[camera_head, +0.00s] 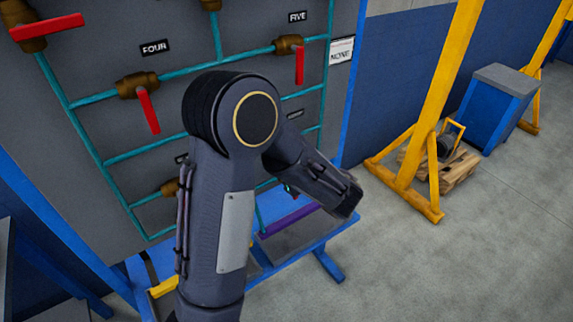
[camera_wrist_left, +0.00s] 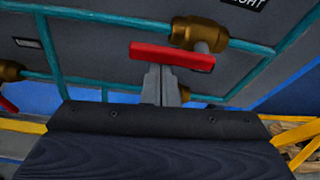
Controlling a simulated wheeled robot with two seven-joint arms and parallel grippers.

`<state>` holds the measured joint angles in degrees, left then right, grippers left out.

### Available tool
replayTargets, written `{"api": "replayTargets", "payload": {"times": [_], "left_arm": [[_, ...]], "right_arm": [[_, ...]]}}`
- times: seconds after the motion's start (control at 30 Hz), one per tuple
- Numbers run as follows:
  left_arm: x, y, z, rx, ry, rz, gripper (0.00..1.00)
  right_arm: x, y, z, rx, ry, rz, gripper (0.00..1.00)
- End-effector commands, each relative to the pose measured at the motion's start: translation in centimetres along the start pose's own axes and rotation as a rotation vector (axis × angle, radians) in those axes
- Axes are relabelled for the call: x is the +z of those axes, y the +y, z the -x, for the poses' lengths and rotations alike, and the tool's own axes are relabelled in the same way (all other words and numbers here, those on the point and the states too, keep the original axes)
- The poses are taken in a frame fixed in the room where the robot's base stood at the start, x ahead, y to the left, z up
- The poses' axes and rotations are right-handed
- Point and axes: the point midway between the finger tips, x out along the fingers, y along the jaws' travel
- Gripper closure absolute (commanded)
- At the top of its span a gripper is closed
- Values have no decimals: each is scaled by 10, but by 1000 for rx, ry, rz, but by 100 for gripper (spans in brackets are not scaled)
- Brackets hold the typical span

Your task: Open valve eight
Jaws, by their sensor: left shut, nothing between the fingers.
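In the left wrist view, a brass valve (camera_wrist_left: 199,34) sits on a teal pipe under a partly cut-off label (camera_wrist_left: 243,3) whose visible letters read "IGHT". Its red handle (camera_wrist_left: 172,56) lies roughly along the pipe. My left gripper (camera_wrist_left: 161,70) is shut and empty, its fingertips at the lower edge of the handle near its middle. I cannot tell whether they touch it. In the head view my left arm covers this part of the panel, so this valve and the fingertips are not clearly seen there. My right gripper is not in view.
Valve four (camera_head: 148,110) and valve five (camera_head: 299,64) have red handles hanging down on the grey panel (camera_head: 105,55). A blue bench (camera_head: 330,226) stands below the panel.

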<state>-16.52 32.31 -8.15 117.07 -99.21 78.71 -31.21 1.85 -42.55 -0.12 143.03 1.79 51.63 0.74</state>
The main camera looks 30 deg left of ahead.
Motion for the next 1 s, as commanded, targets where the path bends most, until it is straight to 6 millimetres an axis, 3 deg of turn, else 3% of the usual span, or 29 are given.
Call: {"api": "replayTargets", "payload": {"times": [0.27, 0.37, 0.53, 0.6, 0.8, 1.0], "left_arm": [[-6, -7, -2, 0, 0, 0, 100], [-17, -7, -4, 1, 0, -1, 100], [-52, -8, -12, 3, 0, -1, 100], [-44, -12, 8, -5, 0, 3, 100], [-43, -13, 54, -4, 0, 3, 100], [-43, -14, 83, 0, -1, 2, 100]], "right_arm": [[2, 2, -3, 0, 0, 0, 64], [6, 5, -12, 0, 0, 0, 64], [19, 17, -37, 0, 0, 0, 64], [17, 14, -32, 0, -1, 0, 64], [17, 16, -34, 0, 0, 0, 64], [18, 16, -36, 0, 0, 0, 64]]}}
